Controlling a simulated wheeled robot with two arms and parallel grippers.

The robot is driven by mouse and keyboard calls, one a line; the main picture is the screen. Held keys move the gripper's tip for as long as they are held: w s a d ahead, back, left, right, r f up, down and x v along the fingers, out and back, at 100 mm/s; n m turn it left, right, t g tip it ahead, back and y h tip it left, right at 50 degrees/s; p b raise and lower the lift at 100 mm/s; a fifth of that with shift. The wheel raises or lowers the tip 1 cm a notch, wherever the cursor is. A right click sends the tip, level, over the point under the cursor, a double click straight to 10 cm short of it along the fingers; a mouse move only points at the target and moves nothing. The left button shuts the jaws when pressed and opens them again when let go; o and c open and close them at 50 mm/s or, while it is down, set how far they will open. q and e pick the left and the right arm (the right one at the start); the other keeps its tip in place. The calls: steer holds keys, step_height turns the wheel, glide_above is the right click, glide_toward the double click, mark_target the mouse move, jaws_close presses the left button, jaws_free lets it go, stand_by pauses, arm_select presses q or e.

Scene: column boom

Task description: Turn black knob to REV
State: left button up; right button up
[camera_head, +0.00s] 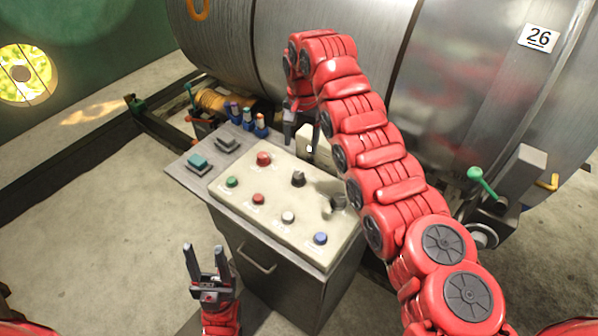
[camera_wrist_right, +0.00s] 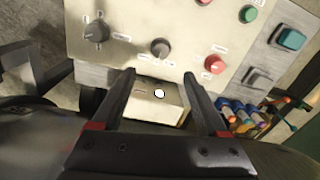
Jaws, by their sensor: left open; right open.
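The cream control panel (camera_head: 262,215) has a small black knob (camera_head: 298,179) near its middle and a larger dark knob (camera_head: 335,203) to its right. The right wrist view shows the small black knob (camera_wrist_right: 160,48) just beyond my fingertips and the larger knob (camera_wrist_right: 97,31) to its left. Their labels are too small to read. My right gripper (camera_head: 303,138) is open at the panel's far edge, with nothing between its fingers; its fingertips (camera_wrist_right: 159,75) appear apart from the knobs. My left gripper (camera_head: 204,250) is open and empty, in front of the cabinet.
Red, green, white and blue buttons (camera_head: 320,238) surround the knobs. Teal and grey switches (camera_head: 200,162) sit at the left. A cream box (camera_wrist_right: 150,97) with a white round spot lies beyond the panel's far edge. A large steel drum (camera_head: 470,90) stands behind.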

mark_target(299, 175)
steer(key=f+p, duration=0.1)
steer(key=f, duration=0.5)
steer(key=f+p, duration=0.1)
steer(key=f, duration=0.5)
steer(key=shift+w+a+f, duration=0.1)
steer(key=shift+a+f, duration=0.05)
steer(key=shift+a, duration=0.05)
steer(key=shift+w+f, duration=0.2)
steer(key=shift+f, duration=0.4)
steer(key=shift+s, duration=0.1)
steer(key=shift+c, duration=0.6)
jaws_close()
